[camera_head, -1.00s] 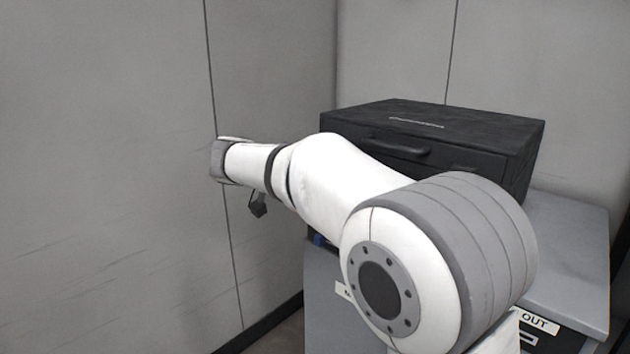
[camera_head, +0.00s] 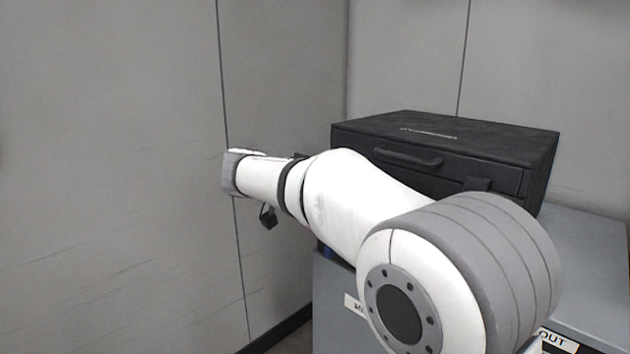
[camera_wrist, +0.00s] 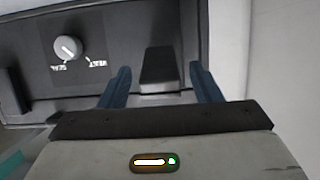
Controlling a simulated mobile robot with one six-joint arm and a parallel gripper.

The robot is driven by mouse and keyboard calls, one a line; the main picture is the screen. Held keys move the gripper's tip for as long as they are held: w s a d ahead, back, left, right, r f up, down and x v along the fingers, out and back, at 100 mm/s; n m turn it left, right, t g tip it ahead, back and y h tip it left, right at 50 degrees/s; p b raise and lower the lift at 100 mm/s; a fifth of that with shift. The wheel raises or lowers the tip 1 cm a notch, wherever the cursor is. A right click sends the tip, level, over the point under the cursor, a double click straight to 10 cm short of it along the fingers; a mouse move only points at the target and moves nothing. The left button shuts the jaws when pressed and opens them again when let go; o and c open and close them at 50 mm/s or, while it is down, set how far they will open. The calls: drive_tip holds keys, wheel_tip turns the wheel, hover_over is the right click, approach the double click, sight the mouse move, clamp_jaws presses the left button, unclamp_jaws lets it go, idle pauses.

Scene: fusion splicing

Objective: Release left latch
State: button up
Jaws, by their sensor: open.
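The black case (camera_head: 540,165) stands on a grey cabinet in the head view, with a handle on its front. A dark latch (camera_wrist: 158,66) shows on the case front in the wrist view. My gripper (camera_wrist: 160,74) is open, with one blue finger on each side of this latch. I see a gap on both sides and cannot tell the depth between the fingertips and the case. In the head view my arm hides part of the case front, and my fingers do not show.
A white knob (camera_wrist: 67,48) with upside-down lettering sits left of the latch in the wrist view. Another dark piece (camera_wrist: 13,95) is at the far left. The grey cabinet (camera_head: 590,255) carries the case. Grey walls (camera_head: 110,150) stand close behind and to the left.

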drive_tip(key=p+v, duration=0.2)
drive_tip(key=v, duration=0.5)
drive_tip(key=shift+s+a, duration=0.25)
drive_tip(key=shift+s, duration=0.05)
drive_tip(key=shift+r, duration=0.1)
